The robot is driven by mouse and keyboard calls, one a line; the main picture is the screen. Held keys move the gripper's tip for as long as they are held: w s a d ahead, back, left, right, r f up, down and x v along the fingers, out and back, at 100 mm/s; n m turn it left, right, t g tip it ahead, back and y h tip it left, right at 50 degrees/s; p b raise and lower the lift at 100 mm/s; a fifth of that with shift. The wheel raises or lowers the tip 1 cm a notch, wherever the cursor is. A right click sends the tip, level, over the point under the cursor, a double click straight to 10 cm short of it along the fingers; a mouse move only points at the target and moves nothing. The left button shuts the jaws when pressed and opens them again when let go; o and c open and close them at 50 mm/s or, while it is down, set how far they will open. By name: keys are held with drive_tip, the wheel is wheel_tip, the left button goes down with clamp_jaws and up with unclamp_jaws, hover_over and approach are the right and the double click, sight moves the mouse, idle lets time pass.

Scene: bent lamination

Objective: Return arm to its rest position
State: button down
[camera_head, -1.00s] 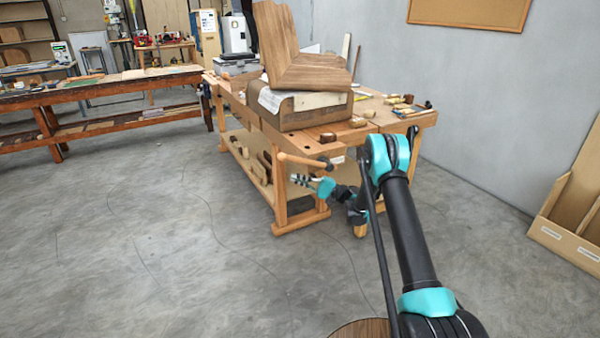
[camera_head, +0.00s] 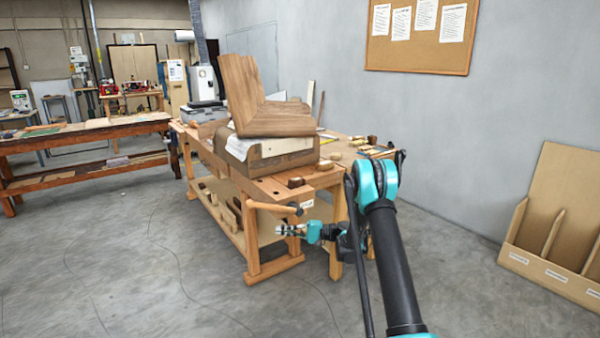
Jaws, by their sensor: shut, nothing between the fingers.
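My arm (camera_head: 388,250) reaches up from the bottom edge of the head view and bends at a teal elbow joint. Beyond the elbow it folds back down to my gripper (camera_head: 281,230), which points left. The gripper is small in the picture, shut and empty.
A bent wood lamination (camera_head: 250,95) leans on a curved wooden form (camera_head: 275,158) on the bench. A long bench (camera_head: 80,135) stands at the left, and a divided wooden rack (camera_head: 545,235) stands by the right wall.

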drive_tip(key=s+d+r+t+h, duration=0.1)
drive_tip(key=s+d+r+h, duration=0.25)
drive_tip(key=s, duration=0.35)
drive_tip(key=s+d+r+t+h, duration=0.2)
drive_tip(key=s+d+h, duration=0.25)
drive_tip(key=s, duration=0.25)
drive_tip(key=s+d+f+t+h, duration=0.1)
drive_tip(key=s+d+f+h, duration=0.1)
drive_tip(key=s+d+h, duration=0.3)
drive_tip(key=s+d+f+n+h, duration=0.1)
drive_tip(key=s+d+h, duration=0.4)
drive_tip(key=s+d, duration=0.8)
drive_tip(key=s+f, duration=0.1)
drive_tip(key=s, duration=0.5)
drive_tip(key=shift+s+d+f+n+t+h, duration=0.15)
drive_tip(key=shift+s+d+n+t+h, duration=0.15)
drive_tip(key=shift+s+d+t+h, duration=0.1)
